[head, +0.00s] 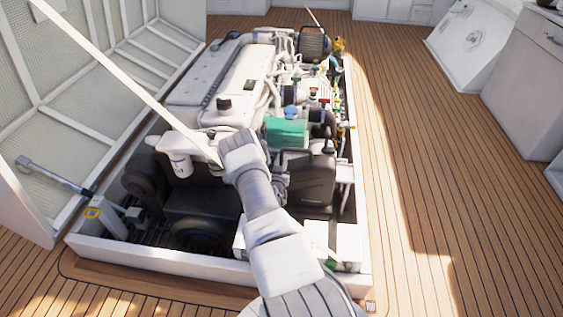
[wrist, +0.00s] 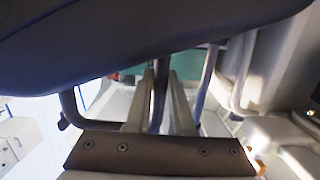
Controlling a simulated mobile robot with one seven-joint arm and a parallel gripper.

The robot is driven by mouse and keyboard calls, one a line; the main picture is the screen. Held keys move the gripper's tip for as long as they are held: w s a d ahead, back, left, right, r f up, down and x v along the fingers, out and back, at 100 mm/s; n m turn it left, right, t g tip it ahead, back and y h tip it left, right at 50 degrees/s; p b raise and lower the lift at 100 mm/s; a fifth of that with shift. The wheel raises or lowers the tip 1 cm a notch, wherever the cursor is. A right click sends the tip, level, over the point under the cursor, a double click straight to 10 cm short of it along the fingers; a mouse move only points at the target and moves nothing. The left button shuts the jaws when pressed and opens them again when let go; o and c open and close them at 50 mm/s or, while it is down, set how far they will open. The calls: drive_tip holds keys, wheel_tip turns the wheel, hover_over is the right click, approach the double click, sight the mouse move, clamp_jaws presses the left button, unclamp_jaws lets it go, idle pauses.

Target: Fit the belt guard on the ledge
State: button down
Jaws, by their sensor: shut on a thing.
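The belt guard (head: 310,182) is a dark, rounded cover at the near end of the engine, right of my wrist in the head view. A thin dark handle shows at its top. In the wrist view a large dark body that looks like the guard (wrist: 130,40) fills the top. My gripper (wrist: 162,80) is shut on a dark bar, seemingly the guard's handle, between its two pale fingers. In the head view my wrist hides the fingers. I cannot make out the ledge, or whether the guard touches anything beneath it.
The white engine (head: 225,80) with hoses and a green box (head: 287,132) lies behind the guard. The hatch's white rim (head: 165,262) surrounds the bay. The raised hatch lid (head: 70,90) and a slanting pale strut (head: 130,80) stand left. Open deck (head: 430,200) lies right.

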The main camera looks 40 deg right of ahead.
drive_tip(key=shift+f, duration=0.15)
idle(0.8)
drive_tip(key=c, duration=0.7)
unclamp_jaws()
drive_tip(key=shift+s, duration=0.1)
drive_tip(key=shift+a+f, duration=0.15)
drive_tip(key=shift+f, duration=0.05)
drive_tip(key=p+v, duration=0.6)
drive_tip(key=v, duration=1.1)
drive_tip(key=shift+s, duration=0.2)
drive_tip(key=shift+a+r, duration=0.1)
drive_tip(key=shift+r, duration=0.05)
